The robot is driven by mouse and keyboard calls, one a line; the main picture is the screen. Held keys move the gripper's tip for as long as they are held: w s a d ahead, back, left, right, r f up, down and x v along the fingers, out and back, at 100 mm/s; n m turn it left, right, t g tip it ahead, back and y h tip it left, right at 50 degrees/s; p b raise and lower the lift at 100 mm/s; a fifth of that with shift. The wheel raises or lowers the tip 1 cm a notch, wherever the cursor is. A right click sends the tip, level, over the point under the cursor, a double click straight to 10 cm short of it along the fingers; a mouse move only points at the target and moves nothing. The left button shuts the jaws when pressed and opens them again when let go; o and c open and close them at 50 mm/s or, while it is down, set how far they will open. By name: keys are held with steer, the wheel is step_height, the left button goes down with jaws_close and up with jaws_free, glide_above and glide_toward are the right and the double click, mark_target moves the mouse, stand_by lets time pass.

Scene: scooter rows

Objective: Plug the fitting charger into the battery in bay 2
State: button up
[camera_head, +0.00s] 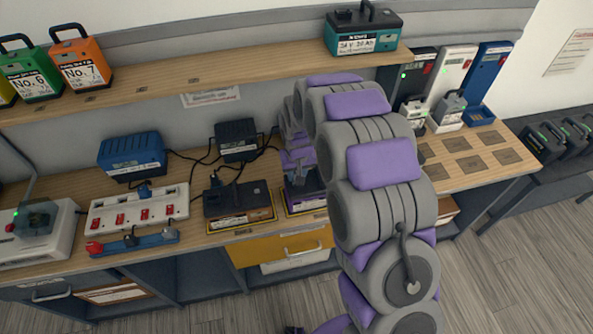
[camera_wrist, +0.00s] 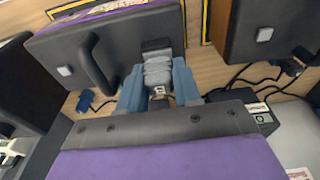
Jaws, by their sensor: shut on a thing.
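In the wrist view my gripper (camera_wrist: 158,84) has its blue-grey fingers shut on a grey plug (camera_wrist: 158,66). The plug's dark front end meets the face of a dark battery (camera_wrist: 115,52) with a purple top and a handle. I cannot tell whether it is fully seated. In the head view this battery is mostly hidden behind my arm, on a yellow-edged bay plate (camera_head: 300,207). A dark battery (camera_head: 228,198) stands in the bay to its left. A blue charger (camera_head: 132,152) and a black charger (camera_head: 237,139) stand behind on the bench. Bay numbers are not readable.
A power strip (camera_head: 140,208) with red switches lies at the left. A shelf (camera_head: 190,78) overhangs the bench and holds batteries, including a teal one (camera_head: 362,32). Cables run behind the bays. Wall units (camera_head: 452,75) stand at the right. A yellow drawer (camera_head: 280,245) is below.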

steer(key=o, duration=1.1)
steer(key=shift+o, duration=0.2)
step_height(320, 180, up, 17)
steer(key=s+p, duration=0.2)
steer(key=shift+d, duration=0.25)
steer(key=shift+s, duration=0.1)
